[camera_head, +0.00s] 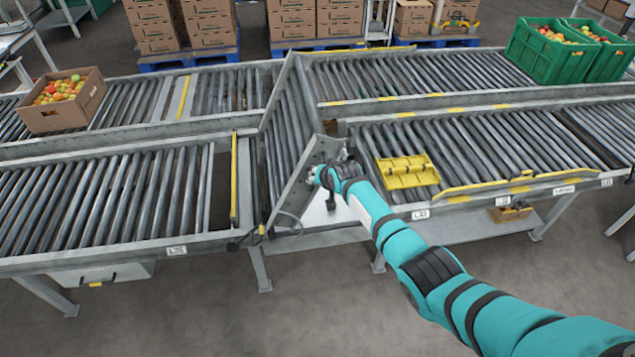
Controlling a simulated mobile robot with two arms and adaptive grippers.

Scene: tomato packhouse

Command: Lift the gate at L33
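The gate (287,118) is a roller section between the label that seems to read L35 (176,250) and the L33 label (420,214). It stands steeply tilted up out of the conveyor line, with a gap in the line beside it. My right gripper (316,176) is at the grey side plate (308,190) at the gate's near end. Its fingers are small and partly hidden, so I cannot see whether they are closed on the plate. My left gripper is not in view.
A yellow slotted piece (408,171) lies on the rollers right of the gap. A cardboard box of tomatoes (66,112) stands on the back conveyor at left, and green crates (540,61) stand at right. Stacked cartons (300,18) are behind. The near floor is clear.

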